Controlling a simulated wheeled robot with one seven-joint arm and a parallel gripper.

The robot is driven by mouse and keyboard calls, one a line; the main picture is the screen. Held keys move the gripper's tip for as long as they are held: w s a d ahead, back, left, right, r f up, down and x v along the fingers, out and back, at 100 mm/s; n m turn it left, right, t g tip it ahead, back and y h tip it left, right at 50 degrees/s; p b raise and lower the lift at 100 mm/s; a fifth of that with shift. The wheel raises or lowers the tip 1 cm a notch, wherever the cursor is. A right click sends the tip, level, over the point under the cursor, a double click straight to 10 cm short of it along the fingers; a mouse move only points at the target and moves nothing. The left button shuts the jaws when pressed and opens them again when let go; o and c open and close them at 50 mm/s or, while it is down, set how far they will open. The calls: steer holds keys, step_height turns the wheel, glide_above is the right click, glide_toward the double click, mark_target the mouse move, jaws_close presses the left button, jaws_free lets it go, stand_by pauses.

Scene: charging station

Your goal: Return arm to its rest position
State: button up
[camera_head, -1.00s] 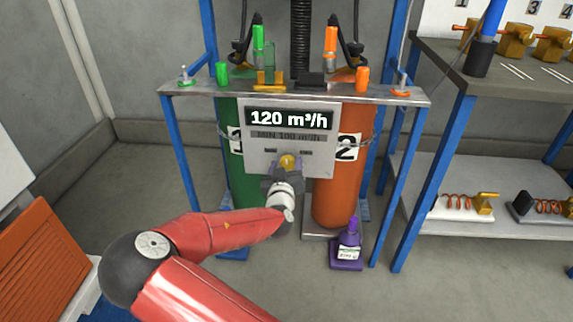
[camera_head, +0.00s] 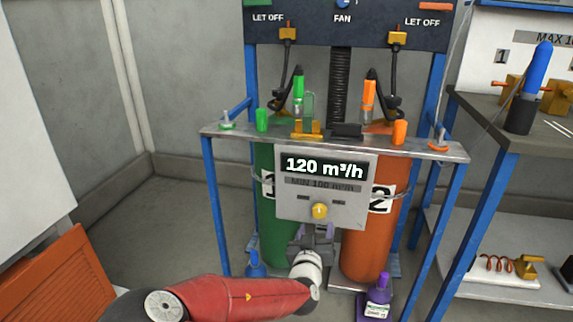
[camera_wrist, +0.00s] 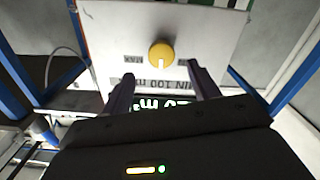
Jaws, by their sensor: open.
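My red arm (camera_head: 240,297) reaches forward from the lower left of the head view. My gripper (camera_head: 317,232) is just below the yellow knob (camera_head: 320,211) on the grey control panel (camera_head: 345,205). In the wrist view, upside down, the open purple fingers of my gripper (camera_wrist: 160,72) point at the panel with nothing between them. The knob (camera_wrist: 162,54) shows just beyond the fingertips and looks apart from them. The panel's display (camera_head: 325,167) reads 120 m³/h.
A metal shelf (camera_head: 222,132) on blue legs stands above the green cylinder (camera_head: 278,235) and orange cylinder (camera_head: 372,245). A purple bottle (camera_head: 378,298) stands at lower right. A workbench (camera_head: 483,108) is on the right. Open floor lies to the left.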

steer(key=s+d+f+m+g+y, duration=0.3)
steer(key=s+f+m+g, duration=0.1)
steer(key=s+f+g, duration=0.4)
steer(key=s+r+n+g+y, duration=0.2)
steer(key=s+r+n+g, duration=0.1)
steer(key=s+r, duration=1.6)
steer(key=s+a+n, duration=0.1)
steer(key=s, duration=0.2)
steer(key=shift+s+r+y, duration=0.3)
steer(key=shift+s+y, duration=0.1)
